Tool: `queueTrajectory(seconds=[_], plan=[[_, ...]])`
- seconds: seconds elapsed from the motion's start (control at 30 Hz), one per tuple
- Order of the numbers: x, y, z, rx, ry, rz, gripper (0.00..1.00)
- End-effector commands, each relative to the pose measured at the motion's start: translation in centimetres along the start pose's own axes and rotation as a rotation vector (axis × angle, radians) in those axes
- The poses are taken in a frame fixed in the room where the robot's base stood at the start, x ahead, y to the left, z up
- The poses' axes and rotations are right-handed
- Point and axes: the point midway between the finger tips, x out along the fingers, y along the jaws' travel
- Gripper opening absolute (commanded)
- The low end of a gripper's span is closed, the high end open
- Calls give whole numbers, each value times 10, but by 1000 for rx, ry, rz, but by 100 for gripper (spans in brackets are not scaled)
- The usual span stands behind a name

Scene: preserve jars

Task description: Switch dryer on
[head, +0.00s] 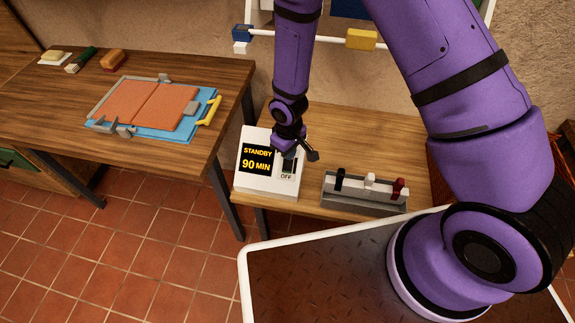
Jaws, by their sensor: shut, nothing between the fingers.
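The dryer's white control box (268,186) stands on the small wooden table, near its left edge. Its dark display (257,160) reads "STANDBY" and "90 MIN" in yellow. To the right of the display is a switch (288,167) with "OFF" printed below it. My gripper (286,157) is shut and empty, pointing down at the upper part of the switch. The gripper partly hides the switch, and I cannot tell whether the fingertips touch it.
A grey rack (364,196) with black, white and red handles stands right of the box. A larger wooden table (185,72) at left holds a blue board with orange panels (150,105). A rail with a yellow block (361,39) runs behind.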

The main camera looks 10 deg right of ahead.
Motion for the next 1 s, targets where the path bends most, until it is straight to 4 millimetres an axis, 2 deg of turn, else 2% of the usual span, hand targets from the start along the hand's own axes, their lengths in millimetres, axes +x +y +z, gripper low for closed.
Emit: queueTrajectory(seconds=[0.7, 1.0], plan=[[10, 0, 1, 0, -1, 0, 0], [-4, 0, 0, 0, 1, 0, 0]])
